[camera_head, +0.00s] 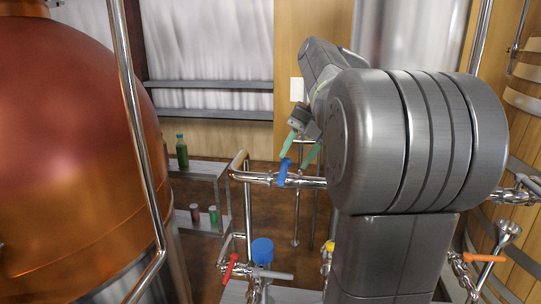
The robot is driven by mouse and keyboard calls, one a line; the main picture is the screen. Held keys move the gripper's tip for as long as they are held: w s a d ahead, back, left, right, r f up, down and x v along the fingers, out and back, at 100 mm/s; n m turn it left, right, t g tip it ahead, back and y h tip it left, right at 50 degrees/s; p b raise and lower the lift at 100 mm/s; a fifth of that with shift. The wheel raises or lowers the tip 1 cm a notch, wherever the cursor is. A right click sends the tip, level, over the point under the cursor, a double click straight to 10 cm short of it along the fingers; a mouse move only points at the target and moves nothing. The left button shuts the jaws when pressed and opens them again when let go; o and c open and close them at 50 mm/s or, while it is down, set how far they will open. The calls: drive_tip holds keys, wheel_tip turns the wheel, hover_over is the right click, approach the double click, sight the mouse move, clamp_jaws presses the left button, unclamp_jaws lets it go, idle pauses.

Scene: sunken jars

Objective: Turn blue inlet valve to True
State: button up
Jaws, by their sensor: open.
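A blue valve handle (284,171) stands on a horizontal steel pipe near the middle of the view. It is upright with a slight tilt. My gripper (299,152) is just above and to the right of it, with pale green fingers spread apart. The left finger is right by the top of the blue handle; I cannot tell whether they touch. The right finger is behind the pipe area, partly hidden by my arm. A second blue part (262,249), a round cap, sits lower on the pipework.
A large copper vessel (65,150) fills the left. A red handle (231,267) is low in the middle, and an orange handle (484,257) is at the right. A shelf (205,169) with a green bottle (181,152) stands behind. My arm hides much of the right.

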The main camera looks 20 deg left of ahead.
sight(285, 172)
drive_tip(key=b+x, duration=0.1)
drive_tip(key=x, duration=0.3)
drive_tip(key=shift+a+r+b, duration=0.1)
drive_tip(key=shift+a+b, duration=0.15)
drive_tip(key=shift+b, duration=0.1)
drive_tip(key=shift+f+b, duration=0.35)
drive_tip(key=shift+f, duration=0.1)
drive_tip(key=shift+b+x, duration=0.7)
drive_tip(key=shift+x, duration=0.25)
drive_tip(key=shift+s, duration=0.1)
drive_tip(key=shift+c, duration=0.2)
